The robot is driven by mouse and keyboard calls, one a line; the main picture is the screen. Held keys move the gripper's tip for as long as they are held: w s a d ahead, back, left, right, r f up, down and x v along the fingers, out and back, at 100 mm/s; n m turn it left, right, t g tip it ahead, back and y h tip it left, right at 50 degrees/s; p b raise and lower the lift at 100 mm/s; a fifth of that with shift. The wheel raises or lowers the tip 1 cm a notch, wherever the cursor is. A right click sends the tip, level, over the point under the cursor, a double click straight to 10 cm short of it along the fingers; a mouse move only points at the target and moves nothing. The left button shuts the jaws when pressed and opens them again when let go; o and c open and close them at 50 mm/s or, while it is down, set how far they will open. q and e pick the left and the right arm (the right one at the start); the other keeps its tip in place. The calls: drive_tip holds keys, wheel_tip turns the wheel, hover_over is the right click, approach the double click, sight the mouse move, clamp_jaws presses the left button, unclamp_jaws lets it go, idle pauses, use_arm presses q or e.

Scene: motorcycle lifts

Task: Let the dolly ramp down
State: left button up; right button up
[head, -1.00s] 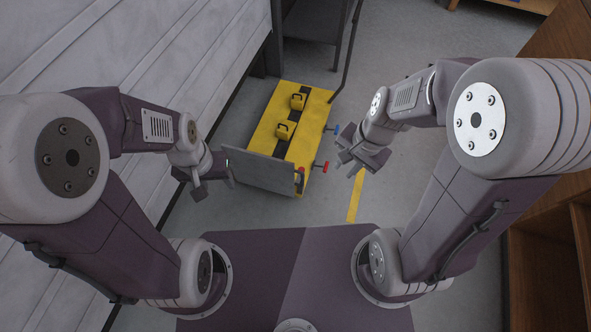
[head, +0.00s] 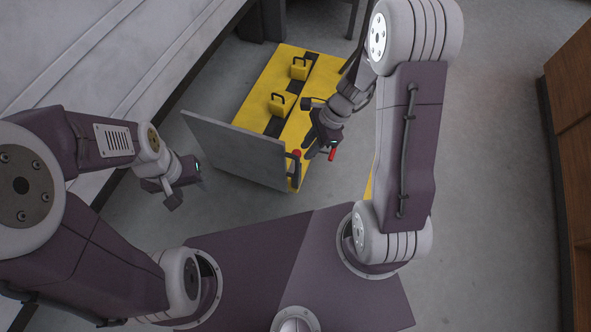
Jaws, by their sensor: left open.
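The yellow dolly (head: 249,112) stands on the floor ahead of me. Its flat grey ramp (head: 235,149) stands raised and tilted at the near end. A dark handle (head: 294,168) with a red top (head: 296,153) is at the ramp's right edge. My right gripper (head: 318,150) is over the dolly's near right corner, close to the red top and a red lever (head: 332,154); I cannot tell whether it touches either or how far its jaws are apart. My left gripper (head: 187,192) is open and empty, left of the ramp and apart from it.
Two yellow blocks with black handles (head: 282,104) (head: 299,68) stand on the dolly's deck. A pale lift platform (head: 90,55) runs along the left. A brown wooden cabinet (head: 570,150) is at the right. The grey floor (head: 490,180) between dolly and cabinet is clear.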

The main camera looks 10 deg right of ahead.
sight(298, 163)
drive_tip(key=b+x, duration=0.6)
drive_tip(key=x, duration=0.2)
drive_tip(key=shift+f, duration=0.25)
drive_tip(key=shift+a+f+b, duration=0.15)
drive_tip(key=shift+f+b, duration=0.15)
clamp_jaws()
idle(0.8)
